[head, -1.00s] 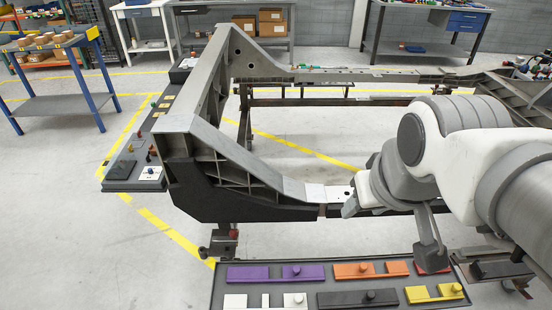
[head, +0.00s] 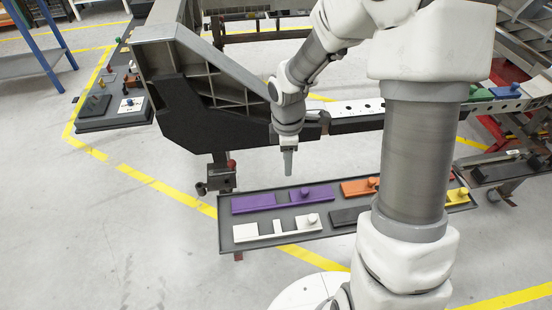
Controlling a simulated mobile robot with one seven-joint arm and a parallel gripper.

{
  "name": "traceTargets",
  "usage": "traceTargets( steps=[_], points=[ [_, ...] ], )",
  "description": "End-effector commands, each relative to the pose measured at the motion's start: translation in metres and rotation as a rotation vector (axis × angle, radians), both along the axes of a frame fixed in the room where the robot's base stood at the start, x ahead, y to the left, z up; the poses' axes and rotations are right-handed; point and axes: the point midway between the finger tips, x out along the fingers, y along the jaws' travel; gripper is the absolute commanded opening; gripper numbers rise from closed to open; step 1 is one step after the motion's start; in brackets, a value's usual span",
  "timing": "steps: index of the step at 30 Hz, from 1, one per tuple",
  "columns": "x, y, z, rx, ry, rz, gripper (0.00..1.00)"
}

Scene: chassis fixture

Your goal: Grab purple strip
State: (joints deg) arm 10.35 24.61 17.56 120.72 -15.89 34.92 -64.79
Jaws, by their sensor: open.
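The purple strip (head: 254,203) lies flat at the back left of a dark grey tray (head: 225,228). Its right part carries a round purple knob, and the purple looks like long, low pieces in a row. My gripper (head: 288,172) points down just behind and above the purple pieces, apart from them. It is seen nearly edge-on, open, with nothing visible in it.
White pieces (head: 246,232) lie in front of the purple ones. Orange (head: 356,188), black (head: 348,215) and yellow (head: 458,195) pieces lie to the right, partly hidden by my arm. The grey chassis frame (head: 215,60) stands close behind the tray.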

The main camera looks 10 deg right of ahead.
Motion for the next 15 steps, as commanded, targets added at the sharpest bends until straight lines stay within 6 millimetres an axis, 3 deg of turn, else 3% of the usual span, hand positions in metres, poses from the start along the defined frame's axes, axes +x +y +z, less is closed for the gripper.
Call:
traceTargets(
  steps=[1, 10, 15],
  points=[
    [0.001, 0.003, -0.018, 0.009, 0.016, 0.036, 0.47],
    [0.005, 0.008, -0.06, 0.027, 0.038, 0.12, 0.47],
    [0.004, 0.008, -0.098, 0.027, 0.041, 0.119, 0.47]
  ],
)
